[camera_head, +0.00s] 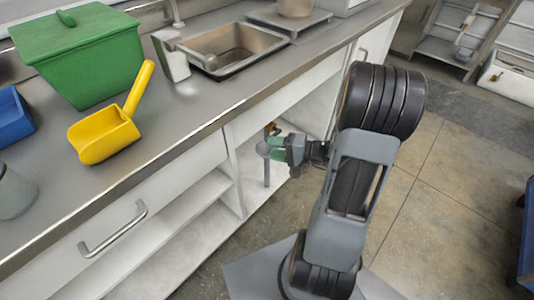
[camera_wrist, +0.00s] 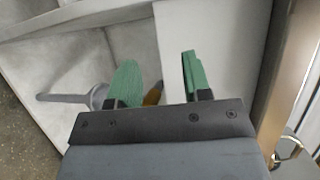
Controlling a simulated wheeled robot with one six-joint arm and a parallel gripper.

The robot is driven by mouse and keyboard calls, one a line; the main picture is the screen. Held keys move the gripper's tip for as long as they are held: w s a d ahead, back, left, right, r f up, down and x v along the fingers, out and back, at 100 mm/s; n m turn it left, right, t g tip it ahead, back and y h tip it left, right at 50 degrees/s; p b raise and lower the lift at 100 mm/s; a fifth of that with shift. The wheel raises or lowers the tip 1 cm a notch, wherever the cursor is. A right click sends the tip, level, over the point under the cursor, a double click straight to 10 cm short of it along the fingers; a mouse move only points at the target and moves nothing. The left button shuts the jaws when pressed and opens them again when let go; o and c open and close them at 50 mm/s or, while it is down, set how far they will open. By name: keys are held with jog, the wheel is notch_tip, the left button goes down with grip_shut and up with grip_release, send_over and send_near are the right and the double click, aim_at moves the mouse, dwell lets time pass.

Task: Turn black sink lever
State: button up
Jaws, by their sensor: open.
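My gripper (camera_head: 270,147) reaches into the open cabinet under the sink, with its green fingers apart. In the wrist view the two green fingers (camera_wrist: 157,80) stand apart with nothing clearly between their tips. A grey pipe with a collar (camera_wrist: 65,98) lies just left of the left finger, and a brass-coloured fitting (camera_wrist: 153,94) shows between the fingers, farther back. In the head view the grey pipe (camera_head: 267,172) runs upright below my gripper, and the brass fitting (camera_head: 272,128) shows just above it. I cannot make out a black lever; my fingers may hide it.
The steel sink (camera_head: 236,50) is set in the counter above. The cabinet's white panel (camera_wrist: 205,45) rises close behind the right finger.

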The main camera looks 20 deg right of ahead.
aim_at(272, 135)
jog(key=w+d+f+m+t+h+b, duration=0.2)
jog(key=d+f+m+t+h+b, duration=0.3)
jog(key=d+f, duration=0.4)
jog(key=w+a+t+b, duration=0.1)
jog(key=w+a, duration=0.4)
jog(key=w, duration=0.6)
jog(key=shift+w+a, duration=0.35)
jog(key=shift+w, duration=0.05)
jog(key=shift+r, duration=0.1)
